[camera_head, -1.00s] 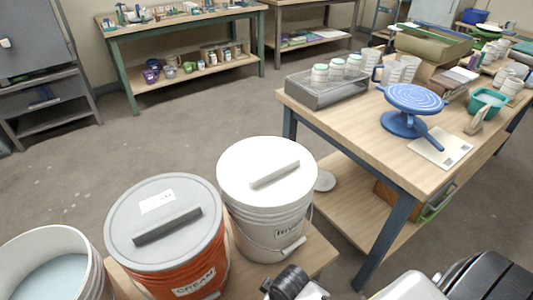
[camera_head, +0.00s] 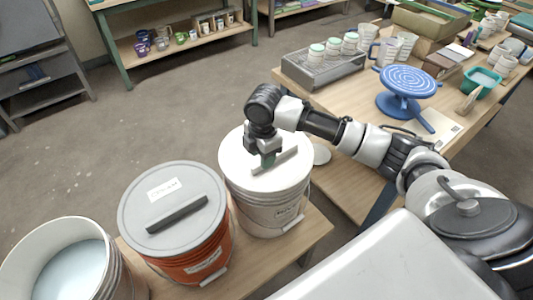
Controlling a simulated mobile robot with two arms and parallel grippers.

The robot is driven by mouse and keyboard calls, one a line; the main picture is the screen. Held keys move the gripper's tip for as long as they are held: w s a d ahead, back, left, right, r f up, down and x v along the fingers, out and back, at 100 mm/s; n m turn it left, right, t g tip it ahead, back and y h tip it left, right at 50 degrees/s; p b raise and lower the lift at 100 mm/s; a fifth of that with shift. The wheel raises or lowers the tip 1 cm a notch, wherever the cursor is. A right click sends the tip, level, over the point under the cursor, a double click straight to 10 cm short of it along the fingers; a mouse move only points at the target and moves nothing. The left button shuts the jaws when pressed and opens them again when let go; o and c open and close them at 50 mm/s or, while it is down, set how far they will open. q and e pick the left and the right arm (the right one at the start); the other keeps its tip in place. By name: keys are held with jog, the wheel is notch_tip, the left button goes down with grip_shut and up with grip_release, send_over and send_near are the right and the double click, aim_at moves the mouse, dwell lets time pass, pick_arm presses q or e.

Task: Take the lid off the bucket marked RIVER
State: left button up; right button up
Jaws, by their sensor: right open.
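The RIVER bucket (camera_head: 268,211) is white and stands upright on a low wooden stand. Its white lid (camera_head: 238,172) is on it, with a pale bar handle (camera_head: 287,158) across the top. My right gripper (camera_head: 268,160) points down over the lid, at the left part of the handle. It is open; whether its fingers touch the handle I cannot tell. The label on the bucket is too small to read clearly now. My left gripper is not in view.
The orange CREAM bucket (camera_head: 203,262) with a grey lid stands close to the left. An open white bucket (camera_head: 70,262) of pale glaze is at the far left. The worktable (camera_head: 320,103) at right carries a blue turntable (camera_head: 405,83) and a grey tray (camera_head: 322,75) of jars.

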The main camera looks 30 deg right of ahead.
jog(key=w+d+r, duration=0.3)
jog(key=d+r, duration=0.2)
jog(key=d, duration=0.1)
jog(key=shift+n, duration=0.3)
notch_tip(320, 180, down, 6)
jog(key=shift+s+r, duration=0.15)
jog(key=shift+r, duration=0.1)
jog(key=shift+s+f+p, duration=0.1)
jog(key=shift+f+p, duration=0.25)
jog(key=shift+f, duration=2.35)
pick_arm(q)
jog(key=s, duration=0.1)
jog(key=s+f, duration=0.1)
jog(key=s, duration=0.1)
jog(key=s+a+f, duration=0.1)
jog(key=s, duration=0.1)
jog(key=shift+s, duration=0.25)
pick_arm(e)
jog(key=shift+a, duration=0.1)
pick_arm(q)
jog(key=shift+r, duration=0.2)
pick_arm(e)
jog(key=shift+f, duration=0.25)
grip_shut()
